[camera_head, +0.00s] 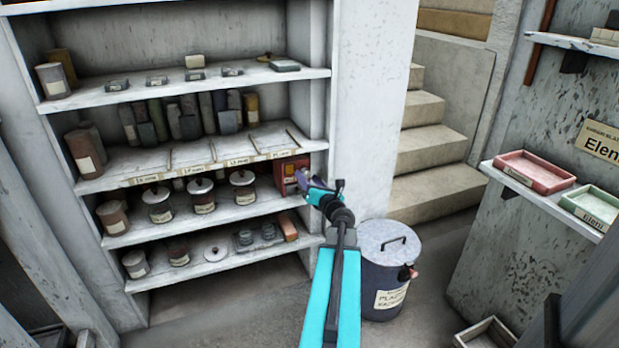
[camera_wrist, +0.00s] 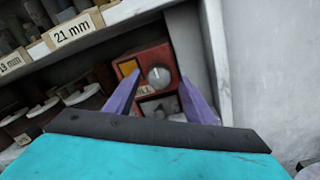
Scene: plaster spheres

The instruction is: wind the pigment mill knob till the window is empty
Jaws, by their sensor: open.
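The pigment mill (camera_head: 290,172) is a small red box at the right end of a shelf in the head view. In the wrist view the mill (camera_wrist: 150,57) shows a yellow-orange filled window (camera_wrist: 128,67) at upper left and a round grey knob (camera_wrist: 159,77) with a pale mark pointing roughly up. Below them is a dark opening (camera_wrist: 160,106) with something grey inside. My gripper (camera_head: 301,180) is in front of the mill. Its purple fingers (camera_wrist: 159,77) are open, one on each side of the knob in the picture; I cannot tell whether they touch it.
The shelf's white side wall (camera_wrist: 262,70) stands close on the right. Lidded jars (camera_head: 242,187) line the same shelf to the left. A shelf board with a "21 mm" label (camera_wrist: 72,30) runs above. A grey lidded bin (camera_head: 385,270) stands on the floor beside my arm.

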